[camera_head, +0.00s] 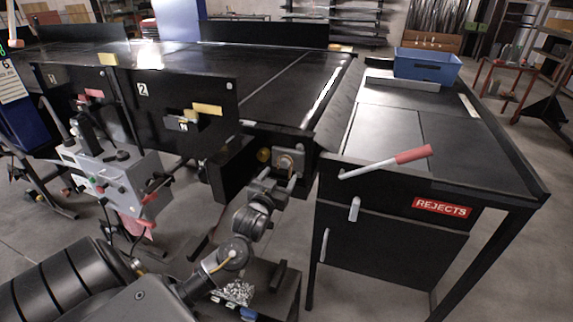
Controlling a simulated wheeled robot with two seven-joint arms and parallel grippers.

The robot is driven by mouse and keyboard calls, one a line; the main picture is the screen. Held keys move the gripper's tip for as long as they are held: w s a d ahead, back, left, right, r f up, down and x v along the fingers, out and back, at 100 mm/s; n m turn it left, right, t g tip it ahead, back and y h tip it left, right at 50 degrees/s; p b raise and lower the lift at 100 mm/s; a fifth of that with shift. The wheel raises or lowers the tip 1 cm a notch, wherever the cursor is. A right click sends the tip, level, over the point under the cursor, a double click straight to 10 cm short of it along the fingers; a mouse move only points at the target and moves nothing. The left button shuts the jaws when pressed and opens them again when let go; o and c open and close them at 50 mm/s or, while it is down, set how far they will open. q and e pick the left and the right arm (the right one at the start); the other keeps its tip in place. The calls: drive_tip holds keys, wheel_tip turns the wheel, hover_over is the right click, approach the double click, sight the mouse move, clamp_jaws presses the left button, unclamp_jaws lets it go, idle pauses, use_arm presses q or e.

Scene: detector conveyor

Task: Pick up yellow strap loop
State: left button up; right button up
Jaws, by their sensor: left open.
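I cannot clearly make out a yellow strap loop. My left gripper (284,173) is open, reaching up from the lower left to the conveyor end. Its fingers are in front of a square grey fitting with a brownish round centre (286,161). I cannot tell whether they touch it. My right gripper is not in view.
A yellow tag (207,109) is on the black panel marked 2. The rejects table (390,130), with a red-handled lever (412,155) and a blue bin (427,66), stands to the right. A grey control box (110,175) is at left. A tray of small metal parts (236,292) sits below.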

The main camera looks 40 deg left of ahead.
use_arm(q)
drive_tip(key=x, duration=0.2)
drive_tip(key=p+x, duration=0.1)
drive_tip(key=x, duration=0.1)
drive_tip(key=shift+a+r, duration=0.1)
drive_tip(key=shift+r, duration=0.1)
drive_tip(key=shift+w+f, duration=0.1)
drive_tip(key=shift+w, duration=0.05)
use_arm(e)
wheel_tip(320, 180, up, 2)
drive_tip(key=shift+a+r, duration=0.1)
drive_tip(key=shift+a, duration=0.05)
use_arm(q)
drive_tip(key=shift+c, duration=0.3)
drive_tip(key=c, duration=1)
